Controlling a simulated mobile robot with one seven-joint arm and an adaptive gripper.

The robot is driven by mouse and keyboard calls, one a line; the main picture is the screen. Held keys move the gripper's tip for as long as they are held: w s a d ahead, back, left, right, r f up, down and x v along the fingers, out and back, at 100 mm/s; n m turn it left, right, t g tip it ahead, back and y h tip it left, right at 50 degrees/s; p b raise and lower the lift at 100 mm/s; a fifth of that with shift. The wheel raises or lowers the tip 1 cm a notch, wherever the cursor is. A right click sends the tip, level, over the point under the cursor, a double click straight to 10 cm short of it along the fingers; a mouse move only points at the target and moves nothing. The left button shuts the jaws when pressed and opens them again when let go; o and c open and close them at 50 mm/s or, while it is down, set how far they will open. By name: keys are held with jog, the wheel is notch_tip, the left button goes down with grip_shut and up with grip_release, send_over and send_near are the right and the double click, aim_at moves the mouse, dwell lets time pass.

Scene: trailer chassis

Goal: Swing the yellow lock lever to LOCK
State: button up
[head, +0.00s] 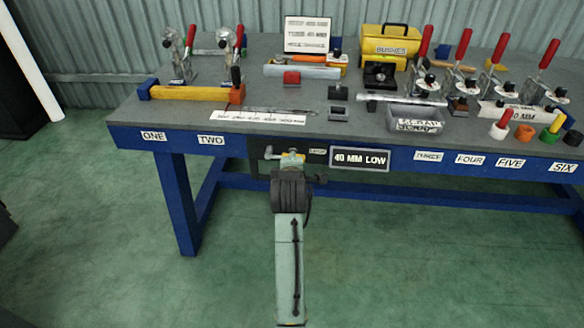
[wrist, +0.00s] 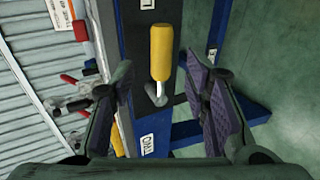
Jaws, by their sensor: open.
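The yellow lock lever (wrist: 161,52) shows in the wrist view with a yellow grip on a short metal stem. In the head view, a small part of the lever (head: 291,155) shows just above my gripper, whose wrist hides what lies below. My gripper (wrist: 160,75) is open in the wrist view, one finger on each side of the lever, with visible gaps between them. In the head view, my gripper (head: 290,178) is in front of the bench edge. A small label (head: 317,152) beside the lever is hard to read.
A "40 MM LOW" sign (head: 360,158) is right of the lever. Green floor in front is clear.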

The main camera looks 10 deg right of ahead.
jog(key=v, duration=0.5)
jog(key=shift+s, duration=0.1)
jog(key=shift+a+r, duration=0.1)
